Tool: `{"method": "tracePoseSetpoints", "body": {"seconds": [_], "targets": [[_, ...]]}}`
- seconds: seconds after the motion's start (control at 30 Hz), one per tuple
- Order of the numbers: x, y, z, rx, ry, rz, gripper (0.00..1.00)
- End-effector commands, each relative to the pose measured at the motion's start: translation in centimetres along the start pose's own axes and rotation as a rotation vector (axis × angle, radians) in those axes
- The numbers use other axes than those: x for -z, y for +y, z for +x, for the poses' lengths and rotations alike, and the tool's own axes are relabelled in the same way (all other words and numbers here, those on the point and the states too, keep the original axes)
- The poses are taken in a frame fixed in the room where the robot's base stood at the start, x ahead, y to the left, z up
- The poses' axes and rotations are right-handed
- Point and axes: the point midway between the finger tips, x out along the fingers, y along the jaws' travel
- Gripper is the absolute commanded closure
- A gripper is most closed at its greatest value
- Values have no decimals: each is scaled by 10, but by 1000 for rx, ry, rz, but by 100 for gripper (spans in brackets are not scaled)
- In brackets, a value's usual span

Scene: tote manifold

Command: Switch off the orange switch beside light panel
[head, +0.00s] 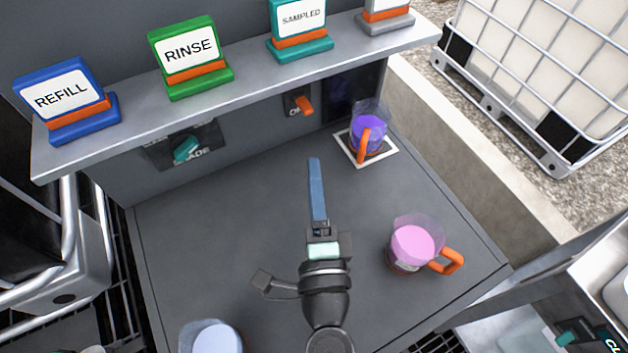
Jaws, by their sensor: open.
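The orange switch (304,105) is a short lever on a dark plate on the back wall, under the shelf. Its lever points to the right and slightly down, and the plate's lettering is partly covered. A white-bordered square panel (384,157) lies on the worktop to the right of the switch, with a jug of purple liquid (367,133) standing on it. I cannot tell whether it is lit. My gripper (322,238) is open over the middle of the worktop, below the switch in the picture and apart from it. A long blue strip (316,188) extends ahead of it; whether they touch is unclear.
A teal switch (187,149) is on the wall to the left. A jug of pink liquid (413,247) with an orange handle stands right of my gripper. A pale-filled vessel (213,338) is at the front left. The shelf (250,88) carrying signs overhangs the switches.

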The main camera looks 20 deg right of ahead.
Motion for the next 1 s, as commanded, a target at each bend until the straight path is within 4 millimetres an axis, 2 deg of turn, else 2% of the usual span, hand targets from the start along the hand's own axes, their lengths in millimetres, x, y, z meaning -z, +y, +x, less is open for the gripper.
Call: {"method": "tracePoseSetpoints", "body": {"seconds": [0.1, 0.13, 0.27, 0.37, 0.6, 0.8, 1.0], "targets": [[0, 0, 0, 0, 0, 0, 55], [0, 0, 0, 0, 0, 0, 59], [1, -7, 3, 2, -14, -50, 82], [3, -22, 10, 7, -54, -191, 100], [17, -65, 30, 33, -228, -805, 100], [35, -86, 34, 71, -377, -1279, 100], [47, -92, 31, 108, -475, -1537, 100]]}}
